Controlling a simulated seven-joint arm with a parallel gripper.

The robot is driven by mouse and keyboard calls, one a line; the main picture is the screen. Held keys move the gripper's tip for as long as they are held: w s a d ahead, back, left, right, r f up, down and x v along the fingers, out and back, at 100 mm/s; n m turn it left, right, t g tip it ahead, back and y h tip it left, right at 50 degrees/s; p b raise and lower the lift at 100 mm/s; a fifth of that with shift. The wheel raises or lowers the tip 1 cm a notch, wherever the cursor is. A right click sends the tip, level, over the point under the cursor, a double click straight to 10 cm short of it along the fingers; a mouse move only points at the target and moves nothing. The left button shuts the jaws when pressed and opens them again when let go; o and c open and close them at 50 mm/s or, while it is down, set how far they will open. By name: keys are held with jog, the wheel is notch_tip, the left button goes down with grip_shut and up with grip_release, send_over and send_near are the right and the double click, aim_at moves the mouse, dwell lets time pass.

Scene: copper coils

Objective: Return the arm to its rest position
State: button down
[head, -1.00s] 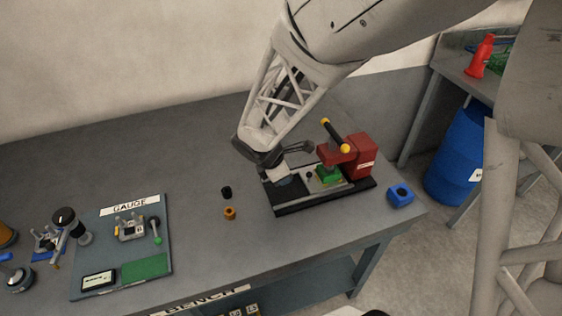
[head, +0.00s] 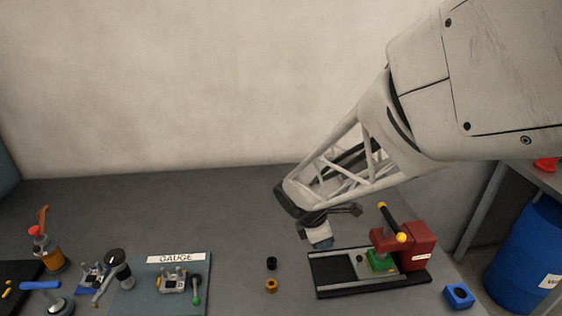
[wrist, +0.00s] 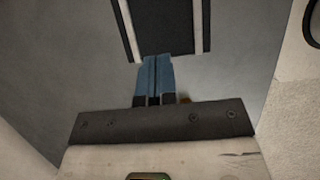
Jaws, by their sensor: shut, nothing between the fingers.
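My arm comes in from the upper right in the head view. My gripper (head: 322,243) hangs at its end, above the bench just behind the left end of the black-based fixture (head: 330,272). In the wrist view the gripper's blue fingers (wrist: 154,82) are together with nothing between them. The dark fixture base (wrist: 165,28) shows beyond the fingertips in that view. The gripper is apart from the red press block (head: 408,245) on the fixture's right end.
A black ring (head: 271,263) and an orange ring (head: 271,286) stand left of the fixture. A blue block (head: 458,296) sits to its right. The gauge board (head: 150,297) and a bottle (head: 52,256) are farther left. The back of the bench (head: 180,210) is clear.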

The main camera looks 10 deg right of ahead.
jog(key=s+r+m+t+y, duration=0.2)
jog(key=s+r+m+y, duration=0.2)
jog(key=s+r+m, duration=1.2)
jog(key=shift+s+d+m+t, duration=0.3)
jog(key=shift+s+d+m, duration=0.1)
jog(key=shift+s+m, duration=0.6)
jog(key=shift+w, duration=0.2)
